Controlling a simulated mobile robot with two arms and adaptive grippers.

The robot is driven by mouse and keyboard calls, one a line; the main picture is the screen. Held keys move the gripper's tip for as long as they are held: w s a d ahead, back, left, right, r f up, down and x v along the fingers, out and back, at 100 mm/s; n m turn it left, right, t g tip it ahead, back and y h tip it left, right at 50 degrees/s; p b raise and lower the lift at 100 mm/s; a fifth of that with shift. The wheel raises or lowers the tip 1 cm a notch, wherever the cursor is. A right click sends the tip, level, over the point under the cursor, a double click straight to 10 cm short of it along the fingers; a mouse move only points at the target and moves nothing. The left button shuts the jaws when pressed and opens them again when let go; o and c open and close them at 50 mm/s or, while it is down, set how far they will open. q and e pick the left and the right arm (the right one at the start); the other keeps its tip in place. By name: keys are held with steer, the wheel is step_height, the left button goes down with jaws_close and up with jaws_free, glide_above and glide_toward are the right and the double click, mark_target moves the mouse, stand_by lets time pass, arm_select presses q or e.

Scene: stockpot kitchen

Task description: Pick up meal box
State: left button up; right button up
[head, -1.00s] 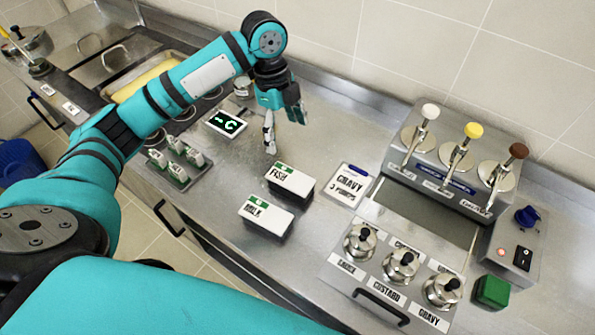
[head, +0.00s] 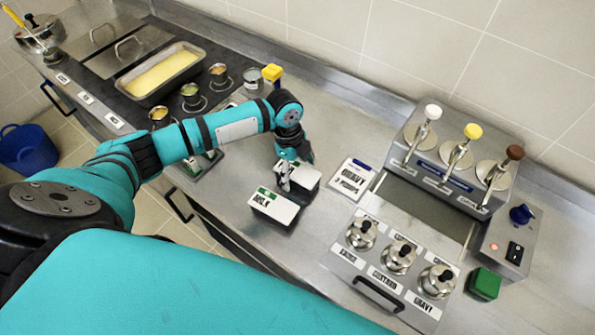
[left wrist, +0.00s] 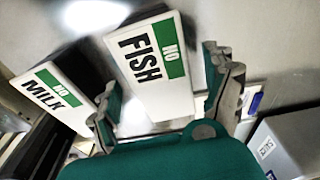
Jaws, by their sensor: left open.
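A meal box with a white lid marked NO FISH (head: 309,171) stands on the steel counter, partly hidden by my left arm in the head view. A second box marked NO MILK (head: 272,205) stands just in front of it. My left gripper (head: 287,178) is above the fish box, pointing down. In the left wrist view, the open fingers of my left gripper (left wrist: 167,98) show either side of the fish box's near end (left wrist: 150,62). I cannot tell whether they touch it. The milk box (left wrist: 55,95) is left of the left finger.
A gravy card (head: 350,179) lies right of the boxes. Beyond it are the pump dispenser (head: 450,178), lidded pots (head: 398,257) and a green block (head: 484,284). A tray of yellow food (head: 163,74) and small pots are at the far left. The counter's front edge is close to the milk box.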

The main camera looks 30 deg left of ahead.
arm_select(q)
steer(key=shift+d+f, duration=0.15)
steer(key=shift+f, duration=0.55)
steer(key=c, duration=1.5)
